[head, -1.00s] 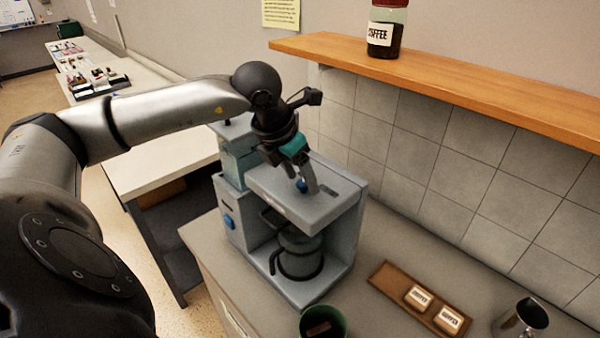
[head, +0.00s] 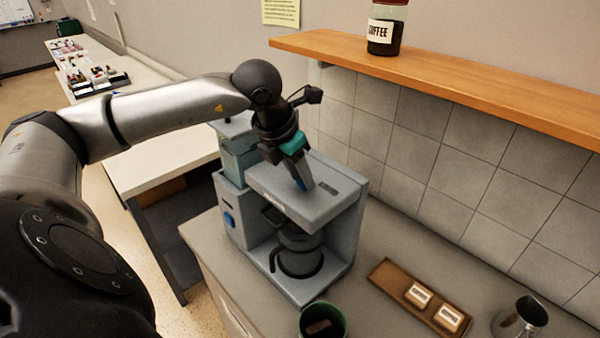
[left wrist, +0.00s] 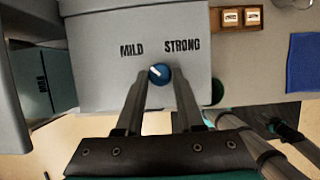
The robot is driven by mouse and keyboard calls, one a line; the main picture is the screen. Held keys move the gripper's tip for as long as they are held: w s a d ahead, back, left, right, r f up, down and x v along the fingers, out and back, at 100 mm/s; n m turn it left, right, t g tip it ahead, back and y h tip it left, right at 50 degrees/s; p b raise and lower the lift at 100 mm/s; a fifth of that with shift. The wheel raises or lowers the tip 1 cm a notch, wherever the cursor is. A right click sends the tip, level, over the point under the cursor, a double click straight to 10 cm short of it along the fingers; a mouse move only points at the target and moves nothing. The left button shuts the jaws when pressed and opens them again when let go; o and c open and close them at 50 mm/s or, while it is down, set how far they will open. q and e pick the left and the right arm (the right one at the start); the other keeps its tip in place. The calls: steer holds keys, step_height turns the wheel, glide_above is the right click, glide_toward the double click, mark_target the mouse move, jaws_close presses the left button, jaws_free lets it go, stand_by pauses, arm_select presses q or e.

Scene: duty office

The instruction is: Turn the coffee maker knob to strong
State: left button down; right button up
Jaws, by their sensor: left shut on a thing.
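The coffee maker (head: 345,215) is a grey machine on the counter. Its blue knob (left wrist: 159,73) is on the top face, below the printed words MILD and STRONG in the left wrist view. The knob's white mark is tilted toward the upper left, on the MILD side. My left gripper (head: 303,186) reaches down onto the machine's top and is shut on the knob, one finger on each side. In the head view the fingers hide most of the knob.
A glass carafe (head: 300,243) stands inside the machine. A green cup (head: 338,318), a brown tray (head: 390,275) with two labelled boxes and a metal jug (head: 520,318) are on the counter. A wooden shelf (head: 450,85) with a coffee jar (head: 384,35) is above, along the tiled wall.

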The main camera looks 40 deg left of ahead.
stand_by(0.3)
arm_select(q)
steer(key=shift+a+m+h+b, duration=0.15)
steer(key=shift+m+h+b, duration=0.25)
steer(key=shift+m+b, duration=0.55)
steer(key=m+h, duration=0.1)
steer(key=m, duration=0.2)
steer(key=shift+w+g, duration=0.15)
steer(key=shift+g, duration=0.15)
steer(key=m+h, duration=0.1)
steer(key=m, duration=0.1)
steer(key=shift+a+r+m+g, duration=0.1)
steer(key=shift+r+m+g, duration=0.05)
steer(key=shift+m+g, duration=0.2)
steer(key=m, duration=0.1)
steer(key=m+g+p, duration=0.1)
steer(key=m, duration=0.1)
steer(key=m+h, duration=0.1)
steer(key=shift+w+a+m+g, duration=0.1)
steer(key=shift+w+m+g, duration=0.15)
steer(key=shift+m, duration=0.05)
steer(key=m, duration=0.2)
steer(key=shift+w+m+g+p, duration=0.1)
steer(key=shift+m+g+p, duration=0.2)
steer(key=shift+g+p, duration=0.1)
steer(key=shift+a+m+g, duration=0.1)
steer(key=shift+m+g, duration=0.5)
steer(key=shift+m, duration=0.9)
